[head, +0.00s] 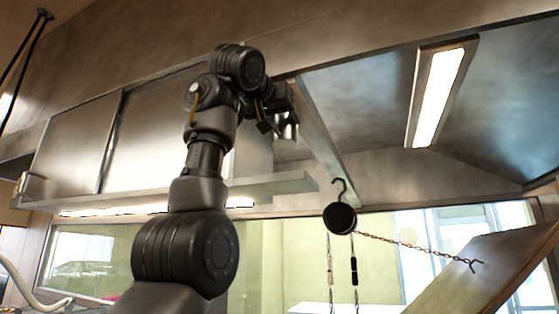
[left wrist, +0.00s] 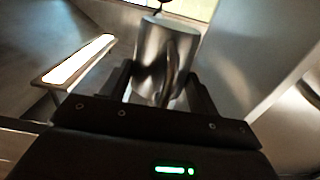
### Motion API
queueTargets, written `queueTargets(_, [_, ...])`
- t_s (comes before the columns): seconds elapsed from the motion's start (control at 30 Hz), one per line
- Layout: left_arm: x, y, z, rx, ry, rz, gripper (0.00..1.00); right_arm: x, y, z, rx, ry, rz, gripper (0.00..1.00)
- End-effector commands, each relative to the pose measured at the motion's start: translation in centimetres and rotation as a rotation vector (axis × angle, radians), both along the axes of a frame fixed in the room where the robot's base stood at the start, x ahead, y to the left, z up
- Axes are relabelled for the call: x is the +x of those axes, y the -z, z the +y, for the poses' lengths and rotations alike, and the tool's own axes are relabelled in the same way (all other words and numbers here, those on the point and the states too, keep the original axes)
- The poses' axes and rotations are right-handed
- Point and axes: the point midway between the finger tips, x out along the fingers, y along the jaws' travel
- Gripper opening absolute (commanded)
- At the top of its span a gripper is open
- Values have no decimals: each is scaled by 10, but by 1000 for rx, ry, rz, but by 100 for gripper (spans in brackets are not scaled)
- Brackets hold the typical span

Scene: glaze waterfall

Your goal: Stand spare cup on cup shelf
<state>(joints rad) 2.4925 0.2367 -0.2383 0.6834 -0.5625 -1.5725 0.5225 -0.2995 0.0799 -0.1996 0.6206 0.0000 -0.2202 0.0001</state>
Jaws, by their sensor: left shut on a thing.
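A shiny metal cup (head: 288,128) is high up in the head view, partly hidden by my left gripper (head: 276,118). In the left wrist view the cup (left wrist: 153,48) is large, with its handle facing the camera. My left gripper's fingers (left wrist: 163,85) are on either side of the cup and shut on it. A long metal shelf (head: 285,185) runs across the head view below the cup. The cup is apart from it in the picture; the exact gap in depth I cannot tell. My right gripper is not in view.
Metal cabinet fronts (head: 152,135) stand behind my left arm. A lit lamp (head: 437,98) is set in the sloping hood at upper right. A dark round pulley (head: 340,218) hangs from a hook with chains. A tilted panel (head: 480,270) is at lower right.

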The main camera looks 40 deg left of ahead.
Motion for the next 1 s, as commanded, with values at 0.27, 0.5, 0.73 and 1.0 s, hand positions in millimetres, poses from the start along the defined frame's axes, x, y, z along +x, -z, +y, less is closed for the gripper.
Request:
queueTargets(0.27, [0, 37, 1, -1, -2, -3, 37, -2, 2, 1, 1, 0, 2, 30])
queueTargets(0.5, [0, 46, 1, 0, -2, -2, 37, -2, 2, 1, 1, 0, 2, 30])
queueTargets(0.73, [0, 64, 0, 1, -1, -3, 37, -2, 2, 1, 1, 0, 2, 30])
queueTargets(1.0, [-1, 82, 2, -3, -4, -2, 37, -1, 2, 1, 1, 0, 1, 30])
